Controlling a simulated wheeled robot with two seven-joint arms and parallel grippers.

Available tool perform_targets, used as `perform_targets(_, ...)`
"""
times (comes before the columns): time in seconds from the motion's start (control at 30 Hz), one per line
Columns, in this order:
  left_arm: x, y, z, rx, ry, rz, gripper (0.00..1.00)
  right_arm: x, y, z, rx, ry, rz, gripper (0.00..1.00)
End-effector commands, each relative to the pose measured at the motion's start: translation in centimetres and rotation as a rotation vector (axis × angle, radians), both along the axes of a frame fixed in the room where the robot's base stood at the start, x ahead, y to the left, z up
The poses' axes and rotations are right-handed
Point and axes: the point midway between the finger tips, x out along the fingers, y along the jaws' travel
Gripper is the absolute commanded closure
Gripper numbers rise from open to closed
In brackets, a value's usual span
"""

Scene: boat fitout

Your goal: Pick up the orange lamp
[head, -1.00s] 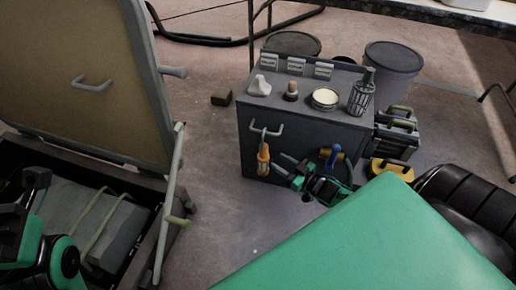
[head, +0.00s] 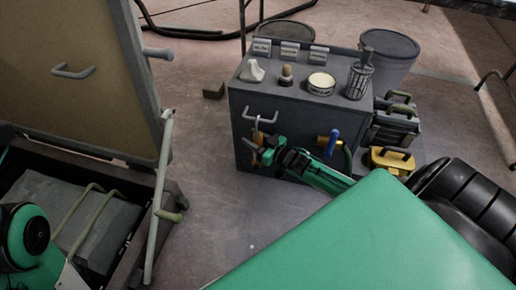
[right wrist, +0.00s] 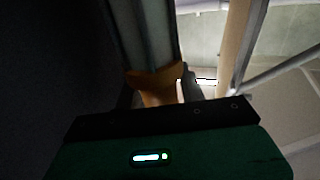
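The orange lamp (head: 258,148) hangs from the handle on the front of the grey cabinet (head: 290,120). It is partly hidden by my right gripper (head: 267,152), which has reached it from the right. In the right wrist view the lamp's orange part (right wrist: 155,82) lies between the fingers, with a dark finger close on its right side. The fingers look spread around the lamp; I see no clear grip on it. My left arm shows at the lower left, but its gripper is out of the picture.
A blue-handled tool (head: 332,142) hangs right of my gripper. A yellow case (head: 390,160) sits right of the cabinet. An open locker (head: 85,225) is at left.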

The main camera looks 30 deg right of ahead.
Motion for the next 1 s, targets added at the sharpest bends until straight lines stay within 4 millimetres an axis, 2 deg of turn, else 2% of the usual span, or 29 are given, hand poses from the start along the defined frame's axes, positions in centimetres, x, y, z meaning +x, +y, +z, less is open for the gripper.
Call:
perform_targets(0.17, 0.0, 0.0, 0.1, 0.0, 0.0, 0.0, 0.57, 0.0, 0.0, 0.0, 0.0, 0.0, 0.0, 0.61)
perform_targets(0.4, 0.0, 0.0, 0.1, 0.0, -0.001, 0.0, 0.57, 0.0, 0.0, 0.0, 0.0, 0.0, 0.0, 1.0)
perform_targets(0.8, 0.0, 0.0, 0.2, 0.0, -0.001, 0.0, 0.57, 0.0, 0.0, 0.3, 0.001, -0.002, 0.0, 1.0)
perform_targets(1.0, 0.0, 0.0, 0.6, 0.002, 0.001, 0.002, 0.57, 0.0, 0.0, 1.3, 0.0, -0.002, 0.0, 1.0)
